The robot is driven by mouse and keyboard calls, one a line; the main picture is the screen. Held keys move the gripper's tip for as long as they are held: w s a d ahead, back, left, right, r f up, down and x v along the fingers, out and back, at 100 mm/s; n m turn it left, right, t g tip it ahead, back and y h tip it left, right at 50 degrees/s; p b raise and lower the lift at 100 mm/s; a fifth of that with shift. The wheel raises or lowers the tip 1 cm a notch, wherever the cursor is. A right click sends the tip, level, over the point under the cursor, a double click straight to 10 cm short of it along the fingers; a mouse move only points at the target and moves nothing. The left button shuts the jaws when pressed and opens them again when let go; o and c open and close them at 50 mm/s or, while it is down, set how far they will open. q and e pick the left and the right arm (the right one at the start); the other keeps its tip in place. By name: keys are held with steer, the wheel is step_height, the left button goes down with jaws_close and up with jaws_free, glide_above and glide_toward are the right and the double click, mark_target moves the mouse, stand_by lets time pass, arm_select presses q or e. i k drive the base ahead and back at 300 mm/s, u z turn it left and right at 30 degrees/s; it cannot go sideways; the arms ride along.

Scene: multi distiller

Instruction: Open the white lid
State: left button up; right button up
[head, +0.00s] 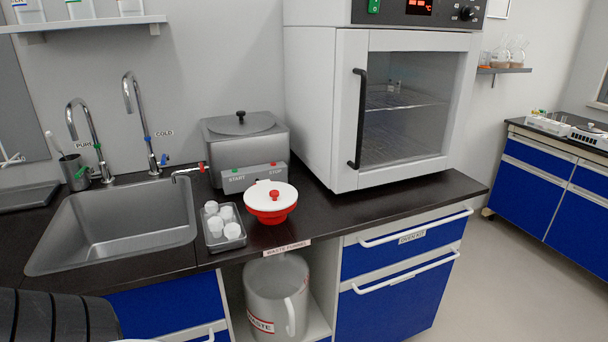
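The white lid (284,201) is round with a red knob on top. It sits flat and closed over a red funnel (271,217) in the counter, above the label "WASTE FUNNEL". Only the funnel's red outer side shows below the lid; its inside is hidden. Neither my left nor my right gripper is in view.
A tray (239,243) of white cups stands just left of the funnel. A steel distiller (219,150) with START and STOP buttons is behind it. An oven (312,110) stands to the right, a sink (75,235) to the left. A waste container (270,281) is below.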

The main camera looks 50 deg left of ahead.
mark_target(265, 196)
steer(key=i, duration=0.3)
steer(key=u, duration=1.2)
